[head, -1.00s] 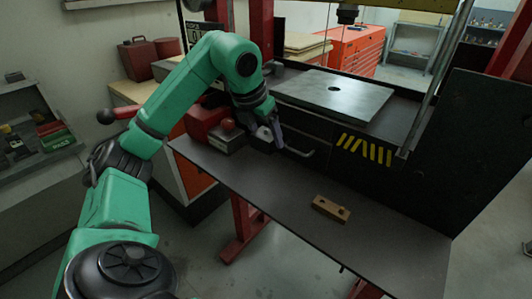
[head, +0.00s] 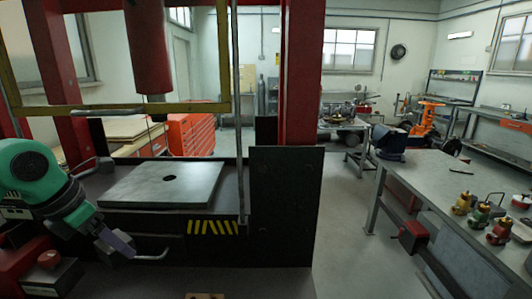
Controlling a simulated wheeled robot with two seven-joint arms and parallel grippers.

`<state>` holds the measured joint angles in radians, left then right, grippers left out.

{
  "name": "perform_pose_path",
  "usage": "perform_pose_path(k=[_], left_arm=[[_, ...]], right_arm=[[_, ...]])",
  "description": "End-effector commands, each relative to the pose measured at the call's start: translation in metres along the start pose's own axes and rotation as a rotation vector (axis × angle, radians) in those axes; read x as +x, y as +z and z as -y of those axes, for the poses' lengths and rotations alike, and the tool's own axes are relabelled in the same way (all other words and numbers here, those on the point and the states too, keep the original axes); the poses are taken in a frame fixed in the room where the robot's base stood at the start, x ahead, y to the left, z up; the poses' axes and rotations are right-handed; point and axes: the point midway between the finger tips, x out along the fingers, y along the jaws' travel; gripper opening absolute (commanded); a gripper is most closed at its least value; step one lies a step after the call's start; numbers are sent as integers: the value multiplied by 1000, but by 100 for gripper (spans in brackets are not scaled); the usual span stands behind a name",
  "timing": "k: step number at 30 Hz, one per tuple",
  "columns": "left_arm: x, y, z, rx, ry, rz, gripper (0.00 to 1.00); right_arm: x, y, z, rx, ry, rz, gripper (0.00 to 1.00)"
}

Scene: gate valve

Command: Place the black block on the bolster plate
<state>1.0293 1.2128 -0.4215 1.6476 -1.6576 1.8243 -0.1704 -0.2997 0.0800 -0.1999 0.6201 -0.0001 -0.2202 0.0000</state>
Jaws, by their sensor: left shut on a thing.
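The bolster plate (head: 135,189) is a flat grey plate with a dark round hole in its middle, lying on the press bed at left. My left gripper (head: 108,237) is in front of the press, below and in front of the plate's near left corner. It is shut on a small dark, purplish-grey piece, seemingly the black block (head: 120,244); gripper and block are hard to separate at this size. The block is tilted and apart from the plate. My right gripper is not in view.
A bent metal handle (head: 152,257) sits just right of the held block. The red press post (head: 302,75) and dark side panel (head: 285,205) stand right of the plate. A yellow frame (head: 228,60) surrounds the space above it. A workbench (head: 435,195) with small valves is at right.

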Motion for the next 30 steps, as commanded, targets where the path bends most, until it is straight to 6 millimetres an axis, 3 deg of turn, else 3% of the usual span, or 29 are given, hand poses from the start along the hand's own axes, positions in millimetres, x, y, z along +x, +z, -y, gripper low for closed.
perform_pose_path(k=[11,21,25,30], left_arm=[[62,-4,61,850,-357,5,0],[108,-24,118,1648,-684,1,0],[118,-31,133,1861,-771,0,0],[125,-37,142,1994,-824,0,0]], right_arm=[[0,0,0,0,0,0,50],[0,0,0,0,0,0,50],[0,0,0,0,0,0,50],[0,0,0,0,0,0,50]])
